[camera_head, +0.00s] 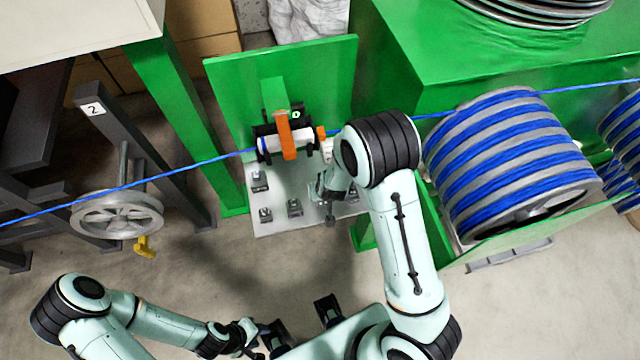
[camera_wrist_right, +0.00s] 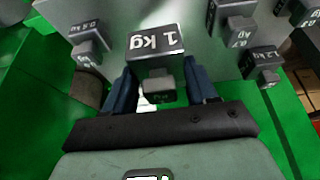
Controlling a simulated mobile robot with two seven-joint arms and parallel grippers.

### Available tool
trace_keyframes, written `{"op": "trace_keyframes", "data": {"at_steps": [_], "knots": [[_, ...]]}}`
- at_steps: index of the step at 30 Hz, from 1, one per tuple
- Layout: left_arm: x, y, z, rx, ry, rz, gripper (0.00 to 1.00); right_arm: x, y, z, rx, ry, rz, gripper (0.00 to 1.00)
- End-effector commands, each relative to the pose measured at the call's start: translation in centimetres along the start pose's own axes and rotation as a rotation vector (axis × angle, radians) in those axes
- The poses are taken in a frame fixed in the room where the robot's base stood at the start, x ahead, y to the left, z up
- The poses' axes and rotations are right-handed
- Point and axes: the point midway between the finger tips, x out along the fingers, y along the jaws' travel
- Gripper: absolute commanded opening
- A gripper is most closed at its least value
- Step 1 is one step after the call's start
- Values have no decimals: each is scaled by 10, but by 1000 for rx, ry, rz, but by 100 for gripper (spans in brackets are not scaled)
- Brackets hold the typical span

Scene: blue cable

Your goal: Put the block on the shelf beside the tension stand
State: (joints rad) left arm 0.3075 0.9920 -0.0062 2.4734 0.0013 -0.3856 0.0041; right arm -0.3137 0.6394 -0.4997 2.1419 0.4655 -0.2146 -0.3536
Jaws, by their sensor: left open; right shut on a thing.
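The grey block marked 1 kg (camera_wrist_right: 155,42) is between the fingers of my right gripper (camera_wrist_right: 160,88), which is shut on its small knob. In the head view, my right gripper (camera_head: 327,193) is over the right part of the pale shelf plate (camera_head: 275,228), with the block mostly hidden. I cannot tell whether the block touches the plate. The tension stand (camera_head: 335,75) is a green panel with an orange clamp (camera_head: 285,135) over a white roller carrying the blue cable. My left gripper (camera_head: 262,338) is open and empty at the bottom, away from the stand.
Several other marked weights sit on the plate, including one at left (camera_head: 265,215) and one marked 0.5 kg (camera_wrist_right: 88,30). The blue cable (camera_head: 200,163) runs across to a large cable drum (camera_head: 510,160) at right. A grey pulley wheel (camera_head: 118,213) stands left.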

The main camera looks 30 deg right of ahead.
Motion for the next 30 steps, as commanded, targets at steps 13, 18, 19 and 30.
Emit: {"op": "trace_keyframes", "data": {"at_steps": [13, 18, 19, 30], "knots": [[13, -5, 2, -1, -5, -2, 43, 38, 0, 15, 1, 5, 0, 0], [15, -6, 2, -2, -5, -2, 43, 46, -1, 18, 1, 9, -1, 0], [15, -6, 2, -2, -5, -2, 43, 46, -1, 17, 1, 9, -1, 0], [17, -7, 2, -2, -6, -2, 43, 49, 0, 20, 0, 4, 0, 77]]}}
